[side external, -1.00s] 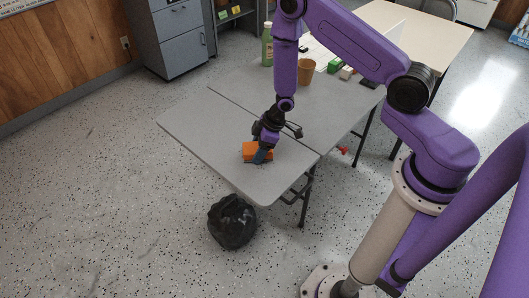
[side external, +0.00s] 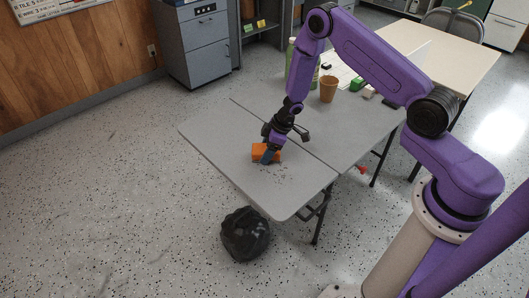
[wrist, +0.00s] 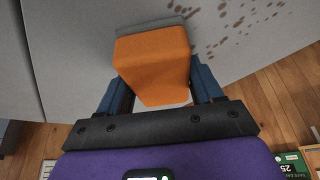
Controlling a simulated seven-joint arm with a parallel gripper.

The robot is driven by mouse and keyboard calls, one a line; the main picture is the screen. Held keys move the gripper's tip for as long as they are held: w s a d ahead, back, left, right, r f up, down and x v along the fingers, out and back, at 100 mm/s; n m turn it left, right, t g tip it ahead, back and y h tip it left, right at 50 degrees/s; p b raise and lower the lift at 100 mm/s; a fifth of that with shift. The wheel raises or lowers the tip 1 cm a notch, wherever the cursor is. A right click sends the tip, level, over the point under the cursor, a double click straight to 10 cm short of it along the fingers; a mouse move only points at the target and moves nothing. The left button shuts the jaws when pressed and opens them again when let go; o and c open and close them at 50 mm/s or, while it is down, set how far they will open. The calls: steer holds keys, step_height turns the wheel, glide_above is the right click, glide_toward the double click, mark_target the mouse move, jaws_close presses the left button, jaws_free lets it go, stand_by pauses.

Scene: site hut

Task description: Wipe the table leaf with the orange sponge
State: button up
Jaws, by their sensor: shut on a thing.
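The orange sponge (side external: 262,151) is between my gripper's fingers, low over the grey table leaf (side external: 215,134). I cannot tell for sure whether it touches the surface. In the wrist view the sponge (wrist: 153,62) sits between the two blue fingers, with a grey layer at its far end. My gripper (side external: 268,156) is shut on it and tilted downward. Brown spots (wrist: 236,22) lie on the leaf (wrist: 75,50) at the upper right of the wrist view, beside the sponge. Faint spots also show in the side view just in front of the gripper.
A black bag (side external: 245,234) lies on the floor below the leaf's front edge. The leaf's left part is clear.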

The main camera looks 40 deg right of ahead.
steer(key=shift+s+a+f, duration=0.1)
steer(key=shift+s, duration=6.55)
steer(key=shift+s+r, duration=0.15)
steer(key=shift+r, duration=0.05)
step_height(320, 180, up, 8)
steer(key=shift+f, duration=0.1)
steer(key=m+t+h, duration=0.1)
steer(key=m+h, duration=0.2)
steer(key=m, duration=0.6)
glide_above(336, 148)
steer(key=s, duration=0.2)
steer(key=shift+w+f, duration=0.15)
steer(key=shift+f, duration=1.75)
steer(key=shift+w+f, duration=0.1)
steer(key=shift+f, duration=1.8)
steer(key=shift+f, duration=0.15)
steer(key=o, duration=0.9)
